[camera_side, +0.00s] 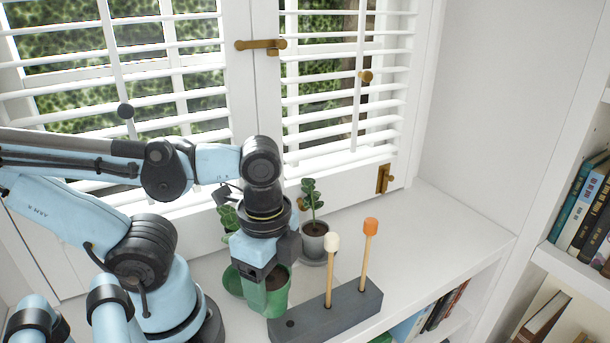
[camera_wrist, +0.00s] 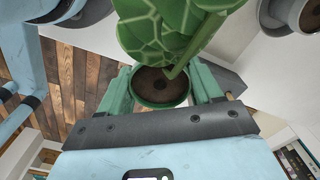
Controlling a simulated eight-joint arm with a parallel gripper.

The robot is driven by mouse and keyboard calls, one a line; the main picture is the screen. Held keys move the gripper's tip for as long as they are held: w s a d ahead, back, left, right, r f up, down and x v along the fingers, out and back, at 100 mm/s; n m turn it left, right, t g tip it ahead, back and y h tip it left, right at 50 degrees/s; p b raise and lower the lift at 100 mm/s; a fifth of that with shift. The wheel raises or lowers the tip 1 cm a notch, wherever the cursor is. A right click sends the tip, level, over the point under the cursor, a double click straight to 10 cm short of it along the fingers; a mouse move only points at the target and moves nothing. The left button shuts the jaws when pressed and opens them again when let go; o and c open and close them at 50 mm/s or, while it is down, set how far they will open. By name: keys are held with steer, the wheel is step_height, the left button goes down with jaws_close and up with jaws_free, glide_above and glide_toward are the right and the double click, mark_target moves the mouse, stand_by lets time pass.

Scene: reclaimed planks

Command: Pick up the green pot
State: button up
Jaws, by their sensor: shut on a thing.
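The green pot (camera_side: 270,301), with brown soil, is under my gripper (camera_side: 266,284) in the side view. In the wrist view the pot (camera_wrist: 160,101) sits between the two green fingers of my gripper (camera_wrist: 161,82), which are shut on it. The plant's broad green leaves (camera_wrist: 170,30) fill the top of the wrist view and hide part of the rim. In the side view, the wrist hides much of the plant. I cannot tell whether the pot's base touches the shelf.
A grey pot (camera_side: 314,246) with a small plant stands behind to the right on a saucer. A dark grey block (camera_side: 345,308) with two upright pegs, white-topped and orange-topped, is close at the right. A green rounded piece (camera_side: 233,281) shows at the left. The shelf's right end is clear.

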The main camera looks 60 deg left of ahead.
steer(key=d+r, duration=0.3)
steer(key=d, duration=0.4)
steer(key=shift+d, duration=0.2)
stand_by(0.5)
